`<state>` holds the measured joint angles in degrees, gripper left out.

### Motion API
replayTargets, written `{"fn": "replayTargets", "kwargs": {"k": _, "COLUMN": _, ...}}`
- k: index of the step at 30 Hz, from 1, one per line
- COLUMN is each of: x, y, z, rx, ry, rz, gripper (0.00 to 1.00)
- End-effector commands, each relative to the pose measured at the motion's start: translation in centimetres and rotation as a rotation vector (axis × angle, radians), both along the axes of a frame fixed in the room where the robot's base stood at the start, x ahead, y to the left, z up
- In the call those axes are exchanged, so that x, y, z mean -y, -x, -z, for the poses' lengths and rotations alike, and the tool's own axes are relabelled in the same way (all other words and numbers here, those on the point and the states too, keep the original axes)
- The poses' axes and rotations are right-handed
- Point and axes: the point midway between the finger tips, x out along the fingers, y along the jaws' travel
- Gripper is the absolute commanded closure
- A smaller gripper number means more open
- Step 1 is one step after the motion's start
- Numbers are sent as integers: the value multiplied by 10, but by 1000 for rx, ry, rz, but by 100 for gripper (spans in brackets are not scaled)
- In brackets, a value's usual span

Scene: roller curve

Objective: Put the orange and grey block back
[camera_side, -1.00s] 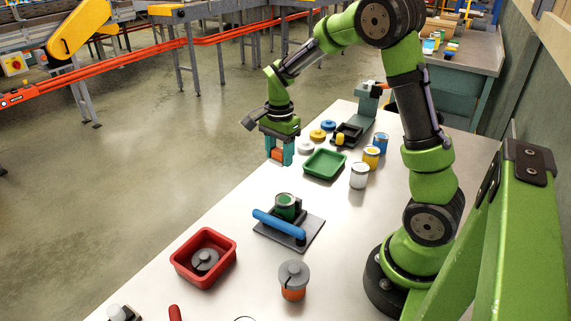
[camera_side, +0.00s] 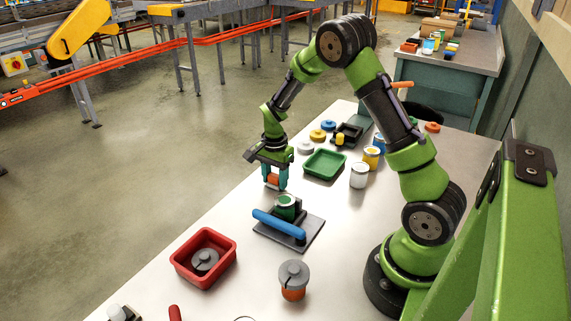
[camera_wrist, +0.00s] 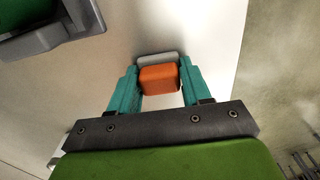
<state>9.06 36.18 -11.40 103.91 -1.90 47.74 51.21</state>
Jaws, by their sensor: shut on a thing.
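The orange and grey block (camera_wrist: 160,78) is between the teal fingertips of my gripper (camera_wrist: 158,80) in the wrist view, with its orange part nearer the camera and a grey strip beyond. In the side view the block (camera_side: 273,179) shows as a small orange patch between the fingers. My gripper (camera_side: 275,184) is shut on it, behind and left of the grey fixture with the blue handle. It appears held above the table, though the exact height is hard to judge.
A green tray (camera_side: 324,165), a white can (camera_side: 359,176) and a yellow can (camera_side: 371,157) are farther right.

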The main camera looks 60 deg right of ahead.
Motion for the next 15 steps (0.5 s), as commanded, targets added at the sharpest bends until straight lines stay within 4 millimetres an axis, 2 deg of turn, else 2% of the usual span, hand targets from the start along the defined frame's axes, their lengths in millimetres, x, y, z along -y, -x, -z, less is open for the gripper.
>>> {"fn": "replayTargets", "kwargs": {"k": 9, "x": 0, "y": 0, "z": 3, "rx": 0, "ry": 0, "rz": 0, "gripper": 81}}
{"fn": "replayTargets", "kwargs": {"k": 10, "x": 0, "y": 0, "z": 3, "rx": 1, "ry": 0, "rz": 0, "gripper": 49}}
{"fn": "replayTargets", "kwargs": {"k": 15, "x": 0, "y": 0, "z": 2, "rx": 1, "ry": 0, "rz": 0, "gripper": 27}}
